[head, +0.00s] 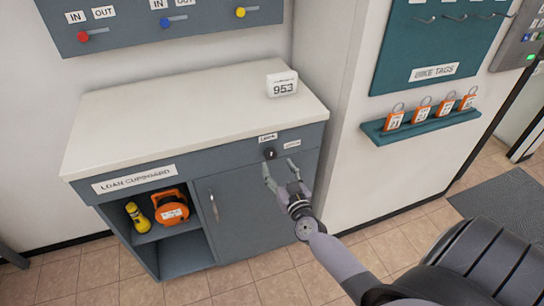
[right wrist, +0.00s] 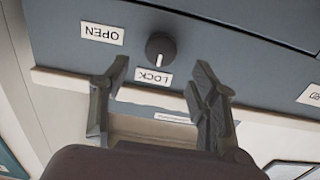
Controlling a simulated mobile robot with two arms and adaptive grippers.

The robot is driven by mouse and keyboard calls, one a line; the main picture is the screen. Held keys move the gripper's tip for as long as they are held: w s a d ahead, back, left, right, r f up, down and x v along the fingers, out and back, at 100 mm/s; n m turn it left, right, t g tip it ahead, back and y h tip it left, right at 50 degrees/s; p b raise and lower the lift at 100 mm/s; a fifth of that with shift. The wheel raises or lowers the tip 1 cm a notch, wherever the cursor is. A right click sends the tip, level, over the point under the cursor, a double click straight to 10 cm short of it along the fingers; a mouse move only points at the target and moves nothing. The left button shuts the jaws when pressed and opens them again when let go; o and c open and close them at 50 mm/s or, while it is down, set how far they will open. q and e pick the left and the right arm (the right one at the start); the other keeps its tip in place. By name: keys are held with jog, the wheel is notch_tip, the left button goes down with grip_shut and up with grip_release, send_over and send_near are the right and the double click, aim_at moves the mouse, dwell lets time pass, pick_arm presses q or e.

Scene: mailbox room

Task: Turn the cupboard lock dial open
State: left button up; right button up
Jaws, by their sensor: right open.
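The cupboard lock dial (head: 270,153) is a small black round knob on the front of the loan cupboard (head: 262,236), just under the countertop. In the right wrist view, which is upside down, the dial (right wrist: 160,46) has a white mark facing the LOCK label (right wrist: 153,77). The OPEN label (right wrist: 102,33) is to the side of the dial. My right gripper (head: 279,166) is open and empty just in front of and below the dial. Its two fingers (right wrist: 162,86) are spread, apart from the dial. My left gripper is out of view.
A white sign reading 953 (head: 282,84) stands on the bare countertop (head: 180,105). The cupboard door with its handle (head: 214,206) is closed. An open shelf holds a yellow torch (head: 138,216) and an orange reel (head: 171,208).

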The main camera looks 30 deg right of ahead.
aim_at(271, 155)
jog(key=x, duration=0.6)
jog(key=shift+a+b, duration=0.1)
jog(key=shift+b, duration=0.3)
jog(key=shift+c, duration=0.2)
jog(key=c, duration=1.1)
